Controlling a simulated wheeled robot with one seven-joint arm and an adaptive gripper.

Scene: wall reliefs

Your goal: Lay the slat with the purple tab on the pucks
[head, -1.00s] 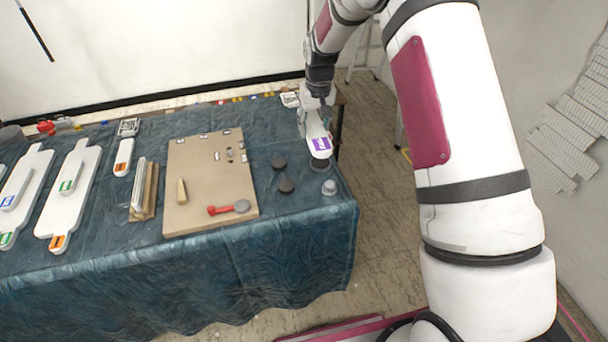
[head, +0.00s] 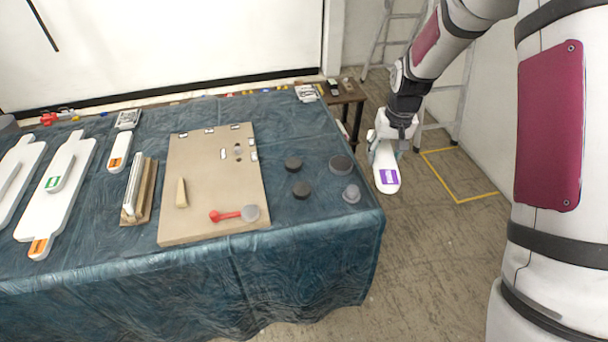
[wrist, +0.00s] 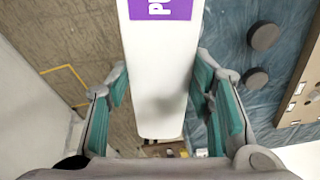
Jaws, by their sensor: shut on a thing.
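The white slat with the purple tab (head: 386,168) is held in my gripper (head: 388,135), off the right edge of the table and over the floor. In the wrist view the slat (wrist: 158,75) runs between the teal finger pads of my gripper (wrist: 162,95), its purple tab (wrist: 160,9) at the top. Dark round pucks stand on the table's right part: one (head: 293,164), one in front of it (head: 301,190), and a wider one (head: 341,164).
A tan board (head: 205,190) with a red-handled piece (head: 232,215) lies left of the pucks. White slats with orange (head: 119,150) and green tabs (head: 53,183) lie further left. A small side table (head: 345,95) and a ladder (head: 455,90) stand behind. Floor right of the table is open.

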